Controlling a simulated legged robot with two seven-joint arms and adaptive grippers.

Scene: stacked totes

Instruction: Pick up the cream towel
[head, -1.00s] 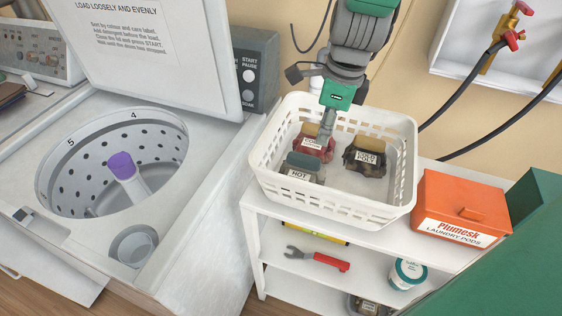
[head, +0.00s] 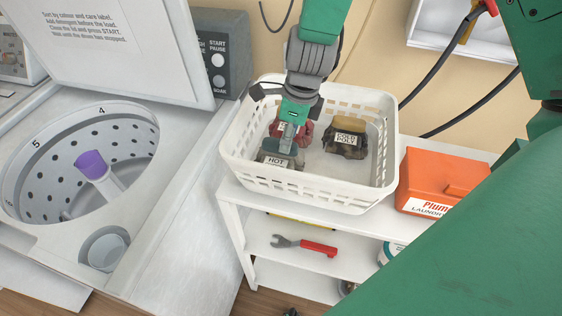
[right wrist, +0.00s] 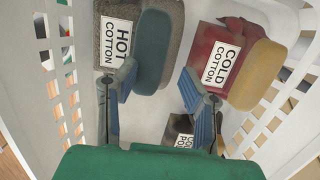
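I cannot make out a thing that is plainly a cream towel. The white basket (head: 310,185) holds three labelled bundles. The grey bundle with a teal part, labelled HOT COTTON (head: 272,161), is at its front left. The red bundle with a tan part, labelled COLD COTTON (right wrist: 222,62), is behind it, partly hidden by my gripper in the head view. The dark bundle with an ochre part, labelled COLD POLY (head: 345,138), is to the right. My right gripper (right wrist: 158,85) is open above the basket, its fingers apart between the HOT COTTON and COLD COTTON bundles. My left gripper is not in view.
The basket stands on a white shelf unit (head: 345,222). An orange box (head: 440,182) is close to its right. An open top-loading washer (head: 150,200) with a purple-topped agitator (head: 93,166) is at the left. A wrench (head: 303,245) lies on the lower shelf.

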